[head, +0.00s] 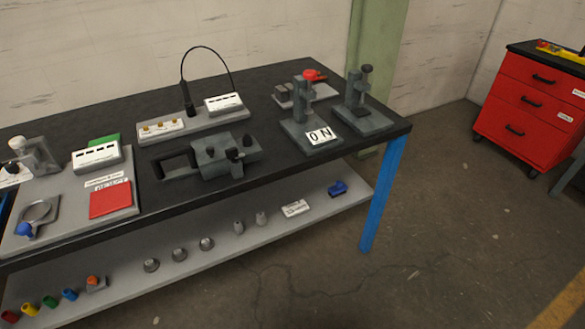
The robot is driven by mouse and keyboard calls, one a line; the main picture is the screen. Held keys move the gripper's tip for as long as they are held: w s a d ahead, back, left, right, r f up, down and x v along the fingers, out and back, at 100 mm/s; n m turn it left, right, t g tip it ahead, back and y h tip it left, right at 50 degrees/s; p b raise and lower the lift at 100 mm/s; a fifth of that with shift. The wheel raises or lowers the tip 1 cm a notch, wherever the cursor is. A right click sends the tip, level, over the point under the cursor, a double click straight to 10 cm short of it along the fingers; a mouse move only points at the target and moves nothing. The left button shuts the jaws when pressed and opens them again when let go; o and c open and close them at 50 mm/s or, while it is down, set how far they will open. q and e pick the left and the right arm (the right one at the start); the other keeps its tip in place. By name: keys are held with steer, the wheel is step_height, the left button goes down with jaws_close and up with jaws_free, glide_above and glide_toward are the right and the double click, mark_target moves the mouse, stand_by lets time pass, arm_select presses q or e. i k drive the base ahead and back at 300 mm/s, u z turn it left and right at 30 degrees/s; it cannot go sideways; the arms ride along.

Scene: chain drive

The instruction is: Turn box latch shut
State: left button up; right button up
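Neither of my grippers is in view. No part is clearly marked as the box latch. A grey block-shaped fixture (210,160) sits near the front edge of the black workbench (270,82), at its middle. Black knobs (233,154) show on its front, and a dark rectangular recess (175,166) lies just left of it. I cannot tell whether any of these is the latch, or whether it is turned open or shut.
Two grey upright presses (302,105) (358,100) stand at the bench's right end, one beside an ON plate (319,136). A board with a looped black cable (207,47) is behind. A lower shelf (215,262) holds small parts. Floor is clear in front; a red drawer cabinet (530,95) stands right.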

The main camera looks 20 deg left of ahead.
mark_target(232, 154)
steer(key=z, duration=0.35)
steer(key=k, duration=0.6)
steer(key=z, duration=1)
steer(key=i, duration=1.1)
steer(key=u, duration=1.15)
steer(key=i, duration=0.85)
steer(key=u, duration=0.95)
